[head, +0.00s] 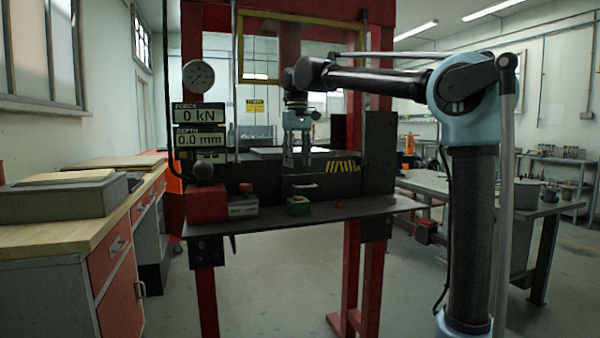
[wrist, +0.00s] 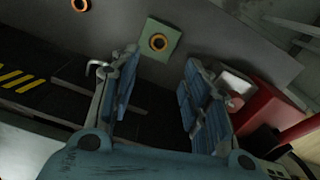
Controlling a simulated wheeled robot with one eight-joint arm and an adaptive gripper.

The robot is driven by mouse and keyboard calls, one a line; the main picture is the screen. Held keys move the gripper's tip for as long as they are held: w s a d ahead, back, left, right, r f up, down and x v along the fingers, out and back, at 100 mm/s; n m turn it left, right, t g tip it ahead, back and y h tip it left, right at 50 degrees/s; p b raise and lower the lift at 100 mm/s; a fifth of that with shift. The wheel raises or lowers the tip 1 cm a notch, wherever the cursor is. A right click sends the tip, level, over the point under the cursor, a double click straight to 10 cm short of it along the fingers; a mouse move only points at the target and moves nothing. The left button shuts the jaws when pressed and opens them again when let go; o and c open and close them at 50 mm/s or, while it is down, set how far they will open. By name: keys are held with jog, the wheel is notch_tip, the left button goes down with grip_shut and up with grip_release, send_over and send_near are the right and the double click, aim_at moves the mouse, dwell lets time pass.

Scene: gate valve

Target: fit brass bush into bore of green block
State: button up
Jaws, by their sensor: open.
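The green block (head: 298,206) sits on the dark press table. In the wrist view the green block (wrist: 171,51) has a round dark hole on top with a brass-coloured ring (wrist: 158,42) around it. I cannot tell whether this ring is the brass bush, or how deep it sits. A separate small copper-orange ring (wrist: 80,5) lies on the table apart from the block; it shows small in the head view (head: 339,204), right of the block. My gripper (head: 297,160) is open and empty, above and behind the block. Its fingers (wrist: 160,78) are apart in the wrist view.
A red box (head: 207,203) and a small grey box (head: 243,206) stand left of the block. The dark press bed (head: 262,175) with a hazard-striped part rises behind. Displays (head: 199,114) read 0 kN and 0.0 mm. Table right of the ring is clear.

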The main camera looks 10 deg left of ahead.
jog(key=s+d+f+m, duration=0.1)
jog(key=s+d+f, duration=0.1)
jog(key=d+f, duration=0.5)
jog(key=s+d+f+m+t, duration=0.1)
jog(key=s+d+f+m, duration=0.15)
jog(key=d, duration=0.75)
jog(key=s+d+f+m, duration=0.1)
jog(key=s+d+f, duration=0.1)
jog(key=d+f, duration=0.5)
jog(key=s+d+f+m, duration=0.2)
jog(key=s+d+f, duration=0.6)
jog(key=f, duration=0.3)
jog(key=s+d+f+m+t, duration=0.1)
jog(key=s+d+f+m, duration=0.1)
jog(key=s+d+f, duration=0.6)
notch_tip(320, 180, down, 4)
jog(key=shift+s+d+r, duration=0.1)
jog(key=shift+s+d, duration=0.25)
jog(key=shift+d, duration=0.1)
